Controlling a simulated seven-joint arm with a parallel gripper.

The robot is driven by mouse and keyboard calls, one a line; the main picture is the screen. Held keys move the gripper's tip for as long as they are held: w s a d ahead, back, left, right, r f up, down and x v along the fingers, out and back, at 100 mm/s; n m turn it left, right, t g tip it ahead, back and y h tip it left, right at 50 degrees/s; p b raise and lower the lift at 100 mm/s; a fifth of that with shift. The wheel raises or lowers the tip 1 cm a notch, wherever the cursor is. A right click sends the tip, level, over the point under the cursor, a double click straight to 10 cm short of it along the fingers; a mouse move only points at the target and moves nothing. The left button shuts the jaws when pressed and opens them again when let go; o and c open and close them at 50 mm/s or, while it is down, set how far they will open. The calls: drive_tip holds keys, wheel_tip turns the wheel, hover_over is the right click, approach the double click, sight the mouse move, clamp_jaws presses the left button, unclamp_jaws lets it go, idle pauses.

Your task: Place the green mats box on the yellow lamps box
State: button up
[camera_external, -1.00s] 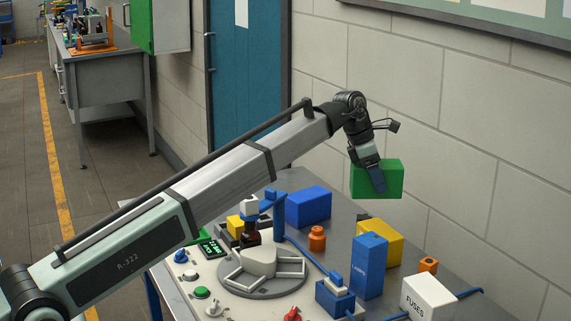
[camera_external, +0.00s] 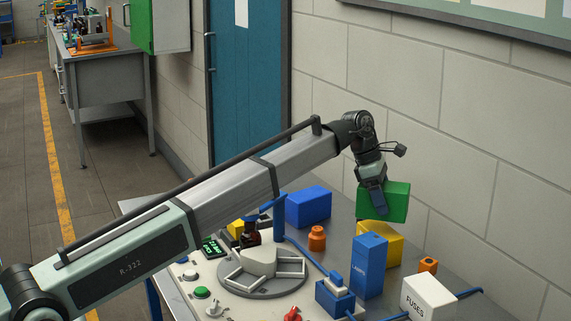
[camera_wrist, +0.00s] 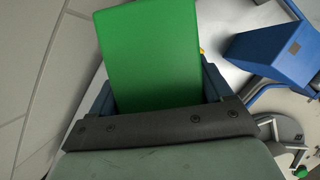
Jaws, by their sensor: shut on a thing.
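The green box (camera_external: 392,202) is held by my gripper (camera_external: 373,205) above the right back part of the table. It fills the middle of the wrist view (camera_wrist: 152,55), between the two blue fingers. No lettering on it can be read. A yellow box (camera_external: 380,246) stands on the table just below the green box in the outside view. The green box overlaps its upper edge there, and I cannot tell whether they touch. In the wrist view the yellow box is almost wholly hidden behind the green box.
A tall blue box (camera_external: 369,266) stands close in front of the yellow box. A larger blue box (camera_external: 309,207) and an orange knobbed part (camera_external: 317,238) are to the left. The white fuses box (camera_external: 428,297) and a small orange block (camera_external: 428,266) are to the right.

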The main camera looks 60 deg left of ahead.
drive_tip(key=shift+f, duration=1.95)
drive_tip(key=shift+f, duration=0.1)
drive_tip(key=o, duration=1.2)
drive_tip(key=v, duration=1.2)
